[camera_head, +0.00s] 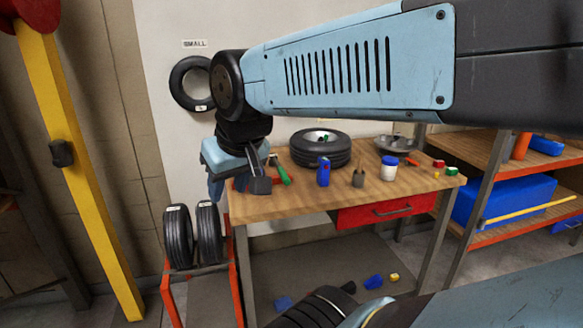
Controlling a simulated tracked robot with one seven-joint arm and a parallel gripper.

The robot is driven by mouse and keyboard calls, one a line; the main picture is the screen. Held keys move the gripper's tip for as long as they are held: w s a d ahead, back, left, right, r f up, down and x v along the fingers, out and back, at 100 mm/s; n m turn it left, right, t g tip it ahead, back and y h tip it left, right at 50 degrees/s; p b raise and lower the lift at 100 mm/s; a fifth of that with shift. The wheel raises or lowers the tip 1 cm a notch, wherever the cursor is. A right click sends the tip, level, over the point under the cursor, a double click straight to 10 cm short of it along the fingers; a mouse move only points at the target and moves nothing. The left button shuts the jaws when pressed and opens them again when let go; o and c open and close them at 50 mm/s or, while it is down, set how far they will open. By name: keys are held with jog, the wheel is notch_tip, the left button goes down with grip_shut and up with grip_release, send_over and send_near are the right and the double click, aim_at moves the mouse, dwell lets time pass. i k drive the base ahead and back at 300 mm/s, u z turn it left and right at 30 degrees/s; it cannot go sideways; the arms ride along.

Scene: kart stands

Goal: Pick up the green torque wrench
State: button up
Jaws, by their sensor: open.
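A green-handled tool (282,172), which looks like the green torque wrench, lies on the left part of the wooden workbench (330,199). Only its green part shows clearly. My gripper (240,188) hangs from the arm at the left end of the bench, just left of the green tool. Nothing shows held between the fingers.
A tyre (320,150) lies on the bench behind the green tool. Small tyres (178,238) stand on a red stand at left. Shelves are at right.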

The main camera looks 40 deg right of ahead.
aim_at(272, 162)
jog(key=z, duration=0.35)
jog(key=i, duration=1)
